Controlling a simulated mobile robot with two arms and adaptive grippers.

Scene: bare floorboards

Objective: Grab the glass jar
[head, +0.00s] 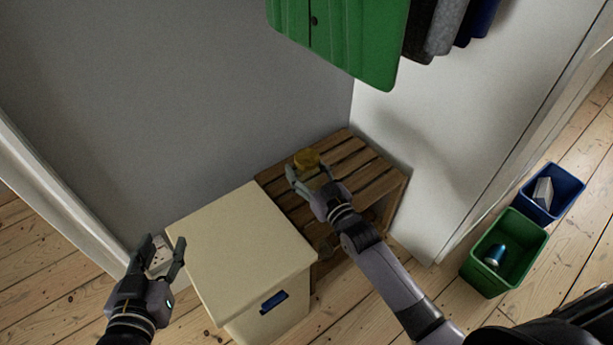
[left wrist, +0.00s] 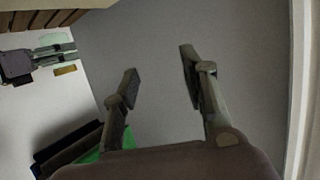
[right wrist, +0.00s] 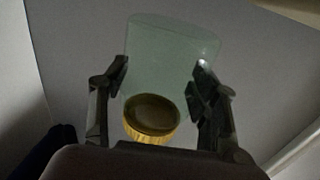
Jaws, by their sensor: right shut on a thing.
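The glass jar has a clear greenish body and a gold lid (head: 306,159). It is over the slatted wooden crate (head: 350,160) in the head view. My right gripper (head: 312,178) is shut on the jar's glass body. In the right wrist view the jar (right wrist: 172,50) sits between the two fingers, its lid toward the palm. The left wrist view also shows the jar's gold lid (left wrist: 65,70) beside the right gripper. My left gripper (head: 163,250) is open and empty, left of the cream box; its spread fingers show in the left wrist view (left wrist: 160,75).
A cream lidded box (head: 235,240) stands against the crate. Green (head: 503,257) and blue (head: 553,192) bins stand on the floor at right. A green suitcase-like object (head: 340,40) and dark hanging clothes (head: 448,25) are above. Walls close in the corner behind the crate.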

